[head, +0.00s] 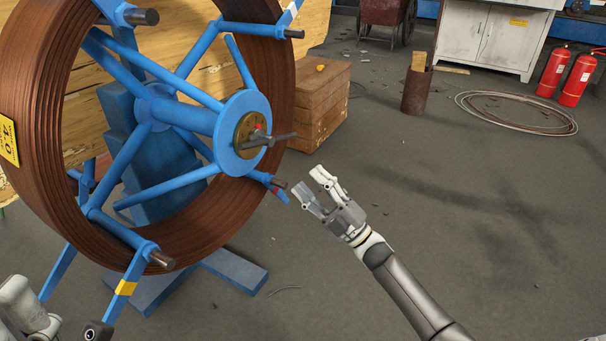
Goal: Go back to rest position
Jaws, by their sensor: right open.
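My right gripper (312,185) is open and empty in the middle of the head view, its fingers pointing up and to the left. It shows close to the lower right of the blue reel (241,125), near the end of one spoke; I cannot tell the exact gap. The reel carries a thick brown coil of pipe (275,80) and has a brass hub with a handle (254,136). At the lower left edge, grey-white parts of my left arm show, but the left gripper's fingers cannot be made out.
A blue stand foot (235,272) lies on the floor under the reel. A wooden crate (322,105) stands behind it. A rusty bin (417,92), a wire coil (515,112), a red fire extinguisher (553,72) and a white cabinet (490,40) are farther back.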

